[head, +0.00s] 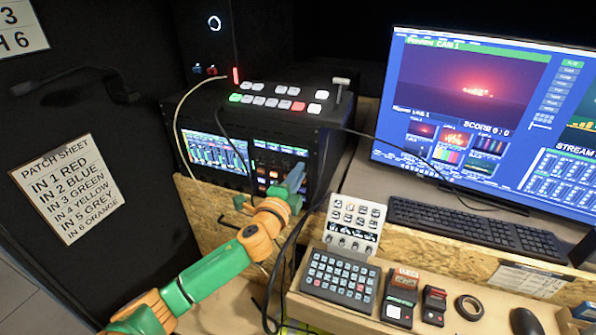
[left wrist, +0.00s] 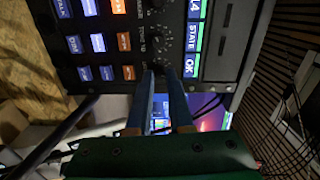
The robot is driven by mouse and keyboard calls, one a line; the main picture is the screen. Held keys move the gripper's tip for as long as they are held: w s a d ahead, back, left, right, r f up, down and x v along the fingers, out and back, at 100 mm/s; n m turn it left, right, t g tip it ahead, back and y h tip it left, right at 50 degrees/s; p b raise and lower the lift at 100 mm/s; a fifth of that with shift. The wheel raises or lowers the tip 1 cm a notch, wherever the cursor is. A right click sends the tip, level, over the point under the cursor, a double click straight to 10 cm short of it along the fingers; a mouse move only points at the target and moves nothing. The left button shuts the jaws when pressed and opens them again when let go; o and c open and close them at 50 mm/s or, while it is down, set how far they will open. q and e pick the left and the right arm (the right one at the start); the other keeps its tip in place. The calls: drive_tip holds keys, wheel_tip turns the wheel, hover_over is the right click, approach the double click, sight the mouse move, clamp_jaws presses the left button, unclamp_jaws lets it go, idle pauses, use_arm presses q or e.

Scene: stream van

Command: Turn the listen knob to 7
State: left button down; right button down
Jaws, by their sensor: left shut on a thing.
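The dark rack unit (head: 325,150) stands at the back, with a screen and a button-and-knob panel on its front. My left gripper (head: 296,174) reaches that panel at its right part. In the left wrist view my left gripper's two fingers (left wrist: 161,76) point at the panel, close together. They are shut on a small dark knob (left wrist: 158,66), which I take for the listen knob. The fingers hide most of it, and its pointer and scale cannot be read. My right gripper is not in view.
Lit buttons (left wrist: 98,42) sit left of the knob, and STATE and OK displays (left wrist: 192,35) sit right of it. A switcher (head: 272,97) tops the unit. Cables (head: 290,240) hang close to my arm. A keyboard (head: 475,229) and a button pad (head: 340,281) lie to the right.

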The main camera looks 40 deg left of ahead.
use_arm(q)
drive_tip(key=shift+a+r+m+p, duration=0.1)
drive_tip(key=shift+m+p, duration=2.8)
drive_tip(key=shift+m, duration=5.6)
drive_tip(key=c, duration=0.8)
unclamp_jaws()
drive_tip(key=v, duration=0.7)
